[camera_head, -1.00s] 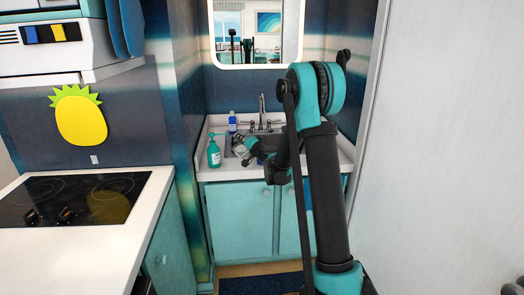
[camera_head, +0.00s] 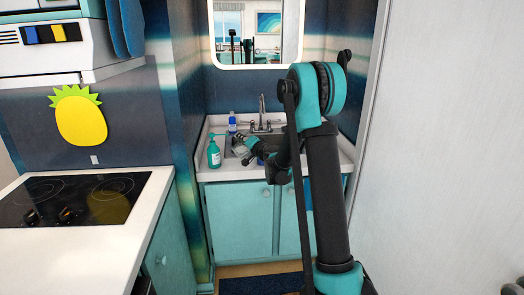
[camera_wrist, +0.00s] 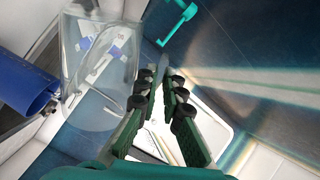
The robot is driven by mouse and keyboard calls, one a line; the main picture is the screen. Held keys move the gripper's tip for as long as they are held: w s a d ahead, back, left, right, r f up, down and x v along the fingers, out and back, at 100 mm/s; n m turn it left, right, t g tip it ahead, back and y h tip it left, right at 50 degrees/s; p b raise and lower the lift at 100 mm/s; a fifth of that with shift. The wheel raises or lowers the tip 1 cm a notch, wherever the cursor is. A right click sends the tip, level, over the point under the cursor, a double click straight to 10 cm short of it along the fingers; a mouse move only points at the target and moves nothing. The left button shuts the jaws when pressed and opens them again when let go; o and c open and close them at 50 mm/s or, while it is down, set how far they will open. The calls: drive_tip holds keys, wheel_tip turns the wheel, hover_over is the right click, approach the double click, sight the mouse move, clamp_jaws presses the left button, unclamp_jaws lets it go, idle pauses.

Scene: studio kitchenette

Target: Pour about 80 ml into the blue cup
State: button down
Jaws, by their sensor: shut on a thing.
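In the wrist view a clear jug (camera_wrist: 100,65) fills the upper left beside my fingers. My gripper (camera_wrist: 165,85) is shut on it, at its right side; the exact contact is hard to see. The blue cup (camera_wrist: 25,88) lies left of the jug, cut by the picture edge, with its rim close to the jug. I cannot make out liquid in either. In the head view my gripper (camera_head: 252,143) is small over the sink, with the clear jug (camera_head: 240,148) tilted at its left.
The sink (camera_head: 232,152) is under my gripper, with a faucet (camera_head: 262,110) behind. A cooktop (camera_head: 70,198) is at the left; a pale wall (camera_head: 440,150) bounds the right.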

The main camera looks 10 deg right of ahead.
sight(235, 150)
drive_tip(key=shift+r, duration=0.15)
drive_tip(key=shift+s+a+f+n, duration=0.4)
drive_tip(key=shift+a+f+n, duration=0.3)
drive_tip(key=shift+n, duration=0.5)
drive_tip(key=shift+f, duration=0.15)
drive_tip(key=shift+s+a+f+n+h, duration=0.2)
drive_tip(key=shift+a+f+n, duration=0.15)
drive_tip(key=shift+f+n, duration=0.4)
drive_tip(key=shift+s+a+f+n+h, duration=0.15)
drive_tip(key=shift+a+f+n, duration=0.15)
drive_tip(key=shift+f+n, duration=0.45)
drive_tip(key=shift+a+f, duration=0.1)
drive_tip(key=shift+f, duration=0.2)
drive_tip(key=shift+s, duration=0.1)
